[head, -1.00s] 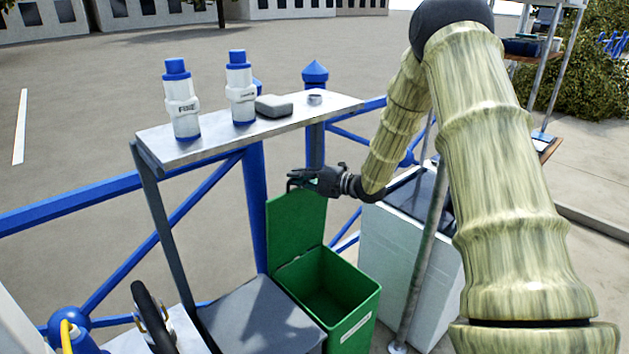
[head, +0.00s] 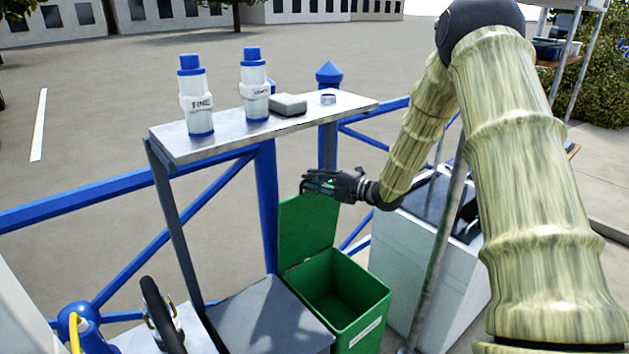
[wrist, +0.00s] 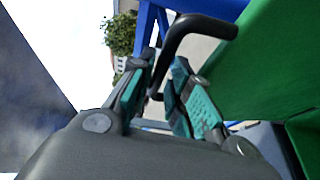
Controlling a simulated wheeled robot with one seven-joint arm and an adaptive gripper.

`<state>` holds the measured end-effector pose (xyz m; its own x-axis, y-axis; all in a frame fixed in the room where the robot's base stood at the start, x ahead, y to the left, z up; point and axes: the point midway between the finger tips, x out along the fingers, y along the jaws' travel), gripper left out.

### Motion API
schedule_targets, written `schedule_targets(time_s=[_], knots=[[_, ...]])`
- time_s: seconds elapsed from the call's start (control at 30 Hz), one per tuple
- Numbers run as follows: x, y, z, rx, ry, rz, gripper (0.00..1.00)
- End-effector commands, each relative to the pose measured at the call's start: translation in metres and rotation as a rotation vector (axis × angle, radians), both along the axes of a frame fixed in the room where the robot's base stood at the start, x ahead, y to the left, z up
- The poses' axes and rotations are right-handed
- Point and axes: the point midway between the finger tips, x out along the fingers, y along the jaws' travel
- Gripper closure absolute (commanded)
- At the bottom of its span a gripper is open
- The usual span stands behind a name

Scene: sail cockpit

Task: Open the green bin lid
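The green bin (head: 362,318) stands behind the grey box top, its inside visible and empty-looking. Its green lid (head: 308,230) stands raised, roughly upright, along the bin's far left side; it also fills the right of the wrist view (wrist: 265,65). My gripper (head: 318,183) is at the top edge of the lid. In the wrist view, a black bent handle (wrist: 190,28) beside the lid runs down between the teal-padded fingers (wrist: 160,90). The fingers are close together around it; the exact contact is partly hidden.
A metal shelf (head: 215,145) with two white-and-blue bottles (head: 196,100), a grey case (head: 288,104) and a small ring (head: 328,98) is left of my gripper. Blue railing (head: 90,204) runs behind. A white box (head: 410,265) and metal pole (head: 440,250) stand right of the bin.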

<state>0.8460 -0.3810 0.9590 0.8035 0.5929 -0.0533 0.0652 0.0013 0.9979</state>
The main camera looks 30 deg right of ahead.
Motion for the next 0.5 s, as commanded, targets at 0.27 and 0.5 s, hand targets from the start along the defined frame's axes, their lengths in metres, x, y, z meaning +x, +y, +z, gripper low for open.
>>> schedule_targets(time_s=[0.27,0.5], knots=[[-0.025,-0.019,0.002,0.001,0.001,-0.001,0.81],[-0.061,-0.046,0.004,0.000,-0.001,-0.002,0.81]])
